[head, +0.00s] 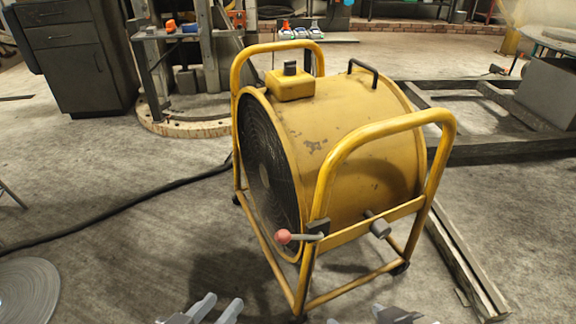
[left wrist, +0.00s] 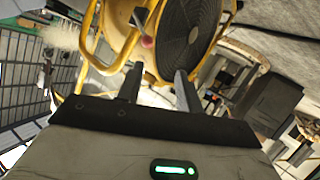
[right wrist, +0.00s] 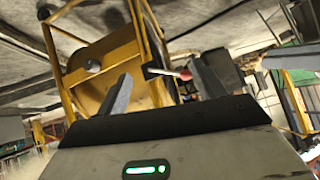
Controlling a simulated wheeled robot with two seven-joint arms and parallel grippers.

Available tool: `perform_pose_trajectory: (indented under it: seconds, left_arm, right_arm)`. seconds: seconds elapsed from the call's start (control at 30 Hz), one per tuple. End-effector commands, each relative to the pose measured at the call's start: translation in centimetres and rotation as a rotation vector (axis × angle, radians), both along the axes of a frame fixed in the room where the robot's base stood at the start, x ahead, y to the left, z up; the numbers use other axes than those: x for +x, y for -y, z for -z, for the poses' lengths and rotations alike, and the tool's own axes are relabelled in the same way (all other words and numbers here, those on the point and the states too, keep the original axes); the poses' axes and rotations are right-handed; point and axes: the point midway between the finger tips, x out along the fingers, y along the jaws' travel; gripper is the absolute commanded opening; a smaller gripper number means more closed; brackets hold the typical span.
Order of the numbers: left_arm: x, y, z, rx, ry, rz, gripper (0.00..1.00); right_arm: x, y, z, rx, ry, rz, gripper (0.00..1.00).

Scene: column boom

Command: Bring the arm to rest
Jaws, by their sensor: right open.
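A yellow drum blower (head: 345,130) stands in a tubular yellow frame on the floor in front of me. A lever with a red knob (head: 283,237) sticks out at its near corner; the knob also shows in the left wrist view (left wrist: 147,42) and the right wrist view (right wrist: 185,75). My left gripper (head: 215,307) is at the bottom edge of the head view, its fingers apart with nothing between them. My right gripper (head: 358,316) is at the bottom edge, right of it, open and empty. Both are apart from the blower. The arms behind them are out of the head view.
A black cable (head: 130,205) runs across the floor to the blower. A dark cabinet (head: 80,55) stands at the back left. A beam frame (head: 480,150) lies on the right, and a round plate (head: 25,290) is at the lower left. The floor left of the blower is mostly clear.

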Motion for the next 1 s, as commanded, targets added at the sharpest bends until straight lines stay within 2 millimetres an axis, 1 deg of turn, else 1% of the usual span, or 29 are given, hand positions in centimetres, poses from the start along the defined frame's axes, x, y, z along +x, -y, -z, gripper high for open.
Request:
perform_pose_trajectory:
  seconds: [0.03, 0.1, 0.3, 0.5, 0.53, 0.57, 0.87, 0.97, 1.0]
  left_arm:
    - [0.1, 0.4, 2.0, -0.017, 0.014, 0.009, 0.36]
    - [0.2, 0.8, 2.6, -0.042, 0.032, 0.021, 0.36]
    - [0.4, 1.9, 4.1, -0.100, 0.072, 0.052, 0.36]
    - [0.3, 2.8, 5.4, -0.150, 0.103, 0.081, 0.36]
    - [0.3, 2.7, 3.6, -0.143, 0.097, 0.076, 0.36]
    - [0.3, 2.5, 2.9, -0.134, 0.089, 0.071, 0.36]
    - [0.4, 1.2, 0.1, -0.050, 0.031, 0.030, 0.36]
    - [0.3, 0.5, -1.3, -0.013, 0.005, 0.014, 0.36]
    - [0.2, 0.2, -2.1, 0.005, -0.007, 0.005, 0.36]
  right_arm:
    - [0.4, -0.8, 2.1, 0.038, 0.045, -0.009, 0.69]
    - [1.0, -1.8, 2.6, 0.095, 0.112, -0.017, 0.69]
    - [1.9, -4.1, 3.4, 0.244, 0.269, -0.027, 0.69]
    - [2.2, -5.3, 4.0, 0.374, 0.392, -0.023, 0.69]
    - [2.3, -5.2, 2.1, 0.366, 0.388, -0.018, 0.69]
    - [2.3, -5.0, 1.4, 0.354, 0.381, -0.014, 0.69]
    - [2.4, -3.6, -1.4, 0.261, 0.328, 0.019, 0.69]
    - [2.3, -3.0, -2.9, 0.221, 0.305, 0.032, 0.69]
    - [2.2, -2.6, -3.6, 0.202, 0.294, 0.038, 0.69]
